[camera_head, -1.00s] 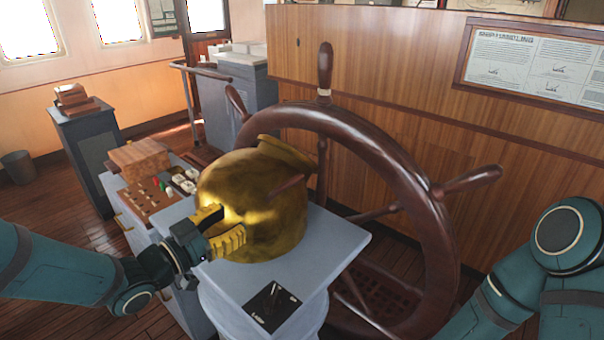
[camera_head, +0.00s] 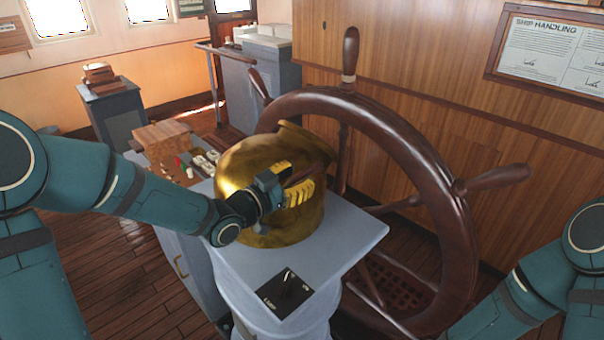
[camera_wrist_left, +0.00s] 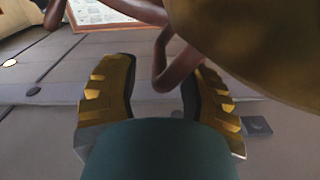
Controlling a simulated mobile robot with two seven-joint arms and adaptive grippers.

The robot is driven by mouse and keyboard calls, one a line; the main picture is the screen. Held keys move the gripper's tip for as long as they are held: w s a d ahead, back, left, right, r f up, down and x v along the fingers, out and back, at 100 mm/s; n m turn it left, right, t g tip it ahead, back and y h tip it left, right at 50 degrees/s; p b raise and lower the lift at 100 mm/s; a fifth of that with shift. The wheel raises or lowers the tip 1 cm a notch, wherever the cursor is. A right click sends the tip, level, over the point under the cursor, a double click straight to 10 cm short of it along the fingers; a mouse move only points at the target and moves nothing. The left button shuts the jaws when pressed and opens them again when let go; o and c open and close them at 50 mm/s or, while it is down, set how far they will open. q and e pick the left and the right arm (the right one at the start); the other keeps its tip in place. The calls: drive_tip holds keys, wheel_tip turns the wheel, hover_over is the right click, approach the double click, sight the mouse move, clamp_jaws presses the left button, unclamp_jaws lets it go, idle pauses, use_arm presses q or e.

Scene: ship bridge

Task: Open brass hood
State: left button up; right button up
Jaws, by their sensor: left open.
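The brass hood (camera_head: 243,163) sits on the grey pedestal (camera_head: 350,240) in front of the ship's wheel. In the left wrist view the hood (camera_wrist_left: 265,40) fills the upper right. A brown curved handle (camera_wrist_left: 177,68) shows at the hood's side there, between my left gripper's two yellow-padded fingers. In the head view my left gripper (camera_head: 292,184) is open against the front right of the hood and hides most of the handle. I cannot tell whether the fingers touch the handle. My right gripper is out of view; only part of my right arm shows.
The wooden ship's wheel (camera_head: 440,165) stands close behind and right of the hood, its spokes sticking out. A console with a wooden box (camera_head: 162,138) and small switches is at the left. A black lever plate (camera_head: 285,294) lies on the pedestal's front corner.

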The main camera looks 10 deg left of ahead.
use_arm(q)
drive_tip(key=shift+x, duration=0.9)
clamp_jaws()
drive_tip(key=shift+r, duration=0.1)
